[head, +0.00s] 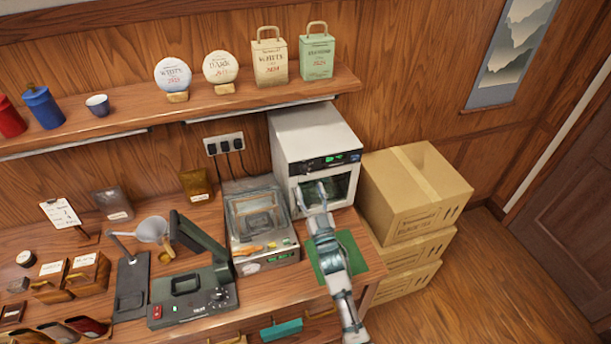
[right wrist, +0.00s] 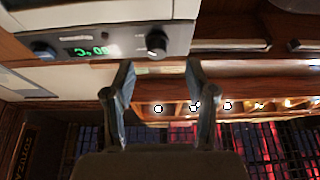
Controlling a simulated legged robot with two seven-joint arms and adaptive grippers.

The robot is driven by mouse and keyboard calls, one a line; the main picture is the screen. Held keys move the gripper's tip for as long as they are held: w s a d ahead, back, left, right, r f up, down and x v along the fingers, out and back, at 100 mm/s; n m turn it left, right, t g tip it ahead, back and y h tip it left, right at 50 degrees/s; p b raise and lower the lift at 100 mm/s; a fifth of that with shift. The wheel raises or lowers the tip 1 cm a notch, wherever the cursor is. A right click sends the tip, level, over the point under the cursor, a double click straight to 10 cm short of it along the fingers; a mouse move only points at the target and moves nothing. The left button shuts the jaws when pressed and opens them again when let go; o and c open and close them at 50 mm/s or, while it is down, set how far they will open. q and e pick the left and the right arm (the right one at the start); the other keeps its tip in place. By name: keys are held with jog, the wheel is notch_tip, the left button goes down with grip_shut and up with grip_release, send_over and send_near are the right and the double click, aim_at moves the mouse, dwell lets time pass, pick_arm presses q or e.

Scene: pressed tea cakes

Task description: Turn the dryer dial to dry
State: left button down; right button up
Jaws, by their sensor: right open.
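The dryer (head: 312,131) is a white box with a black front panel and a dark window, standing at the right end of the workbench. Its dark round dial (right wrist: 156,42) sits on the panel beside the green display (right wrist: 92,51). The dial's setting is too small to read. My right gripper (head: 310,190) is in front of the dryer, just below the panel, with its fingers apart and empty. In the right wrist view, which looks upside down, the fingertips (right wrist: 161,66) point towards the dial, roughly lined up with it but not around it. My left gripper is not in view.
Stacked cardboard boxes (head: 414,190) stand right of the dryer. A sealing machine (head: 262,225) is to its left, and a green mat (head: 359,255) lies under my right arm. A shelf (head: 225,102) runs above.

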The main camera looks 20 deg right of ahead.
aim_at(306, 174)
jog(key=x, duration=0.5)
jog(key=shift+w+d+p, duration=0.1)
jog(key=shift+d+p, duration=0.2)
jog(key=shift+d, duration=0.05)
jog(key=shift+a, duration=0.1)
